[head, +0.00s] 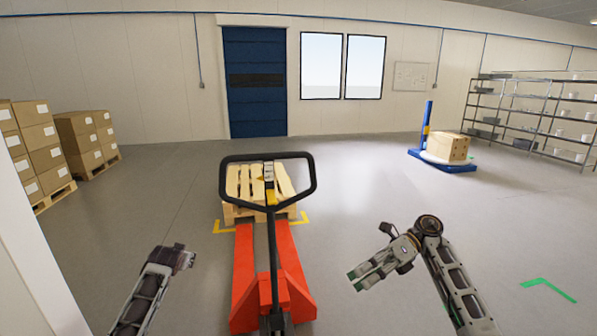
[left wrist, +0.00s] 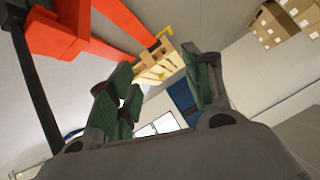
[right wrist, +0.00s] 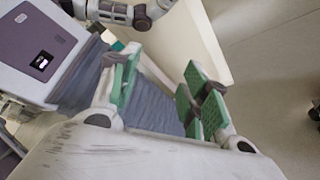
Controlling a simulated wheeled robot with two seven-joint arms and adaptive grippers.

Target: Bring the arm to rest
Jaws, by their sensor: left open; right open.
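My left gripper (head: 182,257) is at the lower left of the head view, left of the red pallet jack. In the left wrist view (left wrist: 160,85) its green-padded fingers stand apart with nothing between them. My right gripper (head: 357,280) is at the lower right of the head view, right of the pallet jack, pointing left. In the right wrist view (right wrist: 160,88) its green-padded fingers are also apart and empty. Both arms are in the air over the grey floor, and neither gripper touches anything that I can see.
A red pallet jack (head: 244,275) with a black handle stands between my arms, by a wooden pallet (head: 238,212). Stacked cartons (head: 38,135) stand left. A blue pallet wrapper (head: 428,130) with a box (head: 447,147) and shelves (head: 545,112) stand right. The floor between is clear.

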